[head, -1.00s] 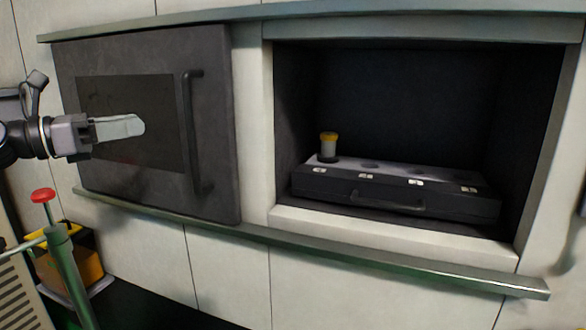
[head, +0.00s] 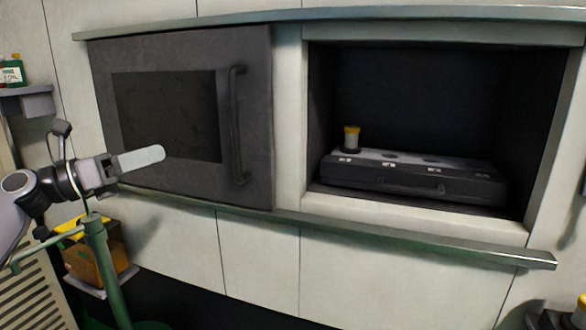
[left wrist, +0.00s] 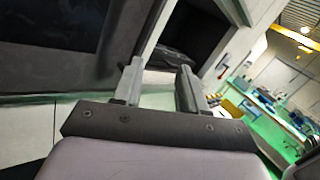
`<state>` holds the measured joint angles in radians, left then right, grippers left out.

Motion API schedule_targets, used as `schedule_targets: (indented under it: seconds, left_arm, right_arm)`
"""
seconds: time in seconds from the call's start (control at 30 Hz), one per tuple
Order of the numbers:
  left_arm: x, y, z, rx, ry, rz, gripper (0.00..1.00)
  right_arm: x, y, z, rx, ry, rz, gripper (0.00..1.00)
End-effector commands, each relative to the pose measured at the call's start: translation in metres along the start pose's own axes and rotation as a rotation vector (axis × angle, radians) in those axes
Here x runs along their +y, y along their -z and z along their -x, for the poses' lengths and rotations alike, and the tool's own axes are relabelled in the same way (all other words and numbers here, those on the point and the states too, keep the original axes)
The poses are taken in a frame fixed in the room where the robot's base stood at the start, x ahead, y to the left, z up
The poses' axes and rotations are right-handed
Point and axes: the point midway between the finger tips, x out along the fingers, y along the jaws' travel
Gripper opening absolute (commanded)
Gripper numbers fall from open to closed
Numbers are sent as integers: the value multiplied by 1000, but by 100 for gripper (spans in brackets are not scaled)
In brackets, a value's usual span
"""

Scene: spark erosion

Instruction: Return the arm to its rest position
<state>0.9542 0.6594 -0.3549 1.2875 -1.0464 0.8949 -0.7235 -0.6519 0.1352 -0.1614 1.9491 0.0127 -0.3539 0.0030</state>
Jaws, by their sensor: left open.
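My left gripper (head: 140,159) is in front of the dark sliding door at the left of the head view, with nothing in it. In the left wrist view its two fingers (left wrist: 158,88) stand apart with empty space between them. My right gripper is in neither view.
The dark door (head: 190,190) with its bar handle (head: 238,125) stands left of an open recess.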

Motion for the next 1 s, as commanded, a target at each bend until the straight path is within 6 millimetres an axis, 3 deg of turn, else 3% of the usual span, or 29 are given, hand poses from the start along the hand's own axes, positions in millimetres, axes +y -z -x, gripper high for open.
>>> schedule_targets:
  seconds: [0.03,0.2,0.47,0.77,1.0]
  left_arm:
    - [-1,20,-5,-27,9,86,41]
    - [-4,78,-12,-148,16,411,41]
    - [-6,174,2,-353,-50,970,41]
    - [-19,297,51,-615,-240,1630,41]
    - [-57,402,110,-864,-481,2129,41]
  right_arm:
    - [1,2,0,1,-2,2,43]
    - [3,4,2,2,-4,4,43]
    - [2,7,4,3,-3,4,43]
    - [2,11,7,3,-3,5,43]
    - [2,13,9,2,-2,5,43]
